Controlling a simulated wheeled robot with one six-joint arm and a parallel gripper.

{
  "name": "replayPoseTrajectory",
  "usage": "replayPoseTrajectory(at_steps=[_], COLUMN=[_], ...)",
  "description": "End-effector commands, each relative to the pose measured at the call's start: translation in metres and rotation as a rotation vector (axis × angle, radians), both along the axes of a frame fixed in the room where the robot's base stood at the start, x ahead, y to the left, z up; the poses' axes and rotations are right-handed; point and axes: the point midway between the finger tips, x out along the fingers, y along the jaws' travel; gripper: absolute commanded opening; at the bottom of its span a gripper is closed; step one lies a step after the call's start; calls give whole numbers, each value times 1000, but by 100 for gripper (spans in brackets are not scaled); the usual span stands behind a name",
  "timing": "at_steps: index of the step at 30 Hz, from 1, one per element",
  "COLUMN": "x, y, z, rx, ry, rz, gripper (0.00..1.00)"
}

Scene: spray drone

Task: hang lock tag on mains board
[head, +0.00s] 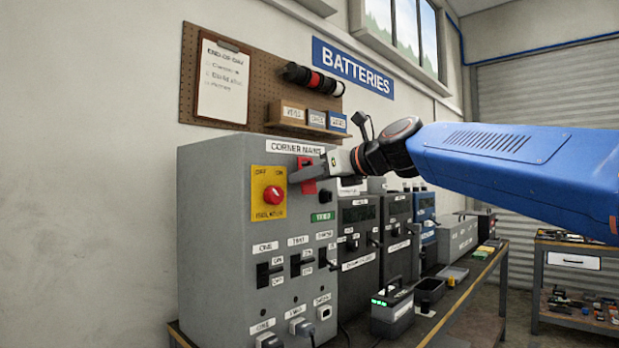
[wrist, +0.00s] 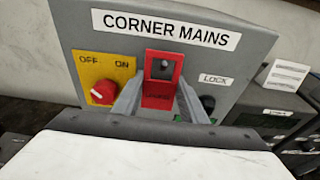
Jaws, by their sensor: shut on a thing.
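The mains board (head: 215,240) is a grey cabinet marked CORNER MAINS. The red lock tag (head: 307,172) is upright against the upper part of its front; it also shows in the wrist view (wrist: 161,97). My gripper (wrist: 158,100) is shut on the tag's lower part, one finger at each side. The tag's upper part has a square opening, and a small peg tip (wrist: 164,68) shows in it. I cannot tell how far the peg passes through. A red isolator knob (head: 273,195) on a yellow plate is left of the tag.
A dark round part (wrist: 208,103) under the LOCK label is close to my right finger. Switches (head: 270,272) and plugs are lower on the board. Battery chargers (head: 358,235) stand to the right along the bench. A pegboard (head: 262,75) hangs above.

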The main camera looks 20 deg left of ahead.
Motion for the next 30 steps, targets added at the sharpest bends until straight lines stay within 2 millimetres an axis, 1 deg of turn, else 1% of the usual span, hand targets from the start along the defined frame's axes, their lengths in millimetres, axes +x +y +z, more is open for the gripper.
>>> replayPoseTrajectory(at_steps=[1, 10, 11, 12, 13, 24, 26, 30], x=[1, 1, 1, 1, 1, -1, -2, -8], y=[1, 1, 2, 2, 2, 1, -3, -20], z=[-3, -3, -4, -4, -4, -3, -2, 3], rx=[-3, -4, -4, -4, -4, -4, -3, -2], ry=[3, 3, 3, 3, 4, 4, 3, 2], rz=[1, 1, 1, 2, 2, 4, 4, 1], gripper=[18, 18, 43, 53, 60, 60, 60, 60])
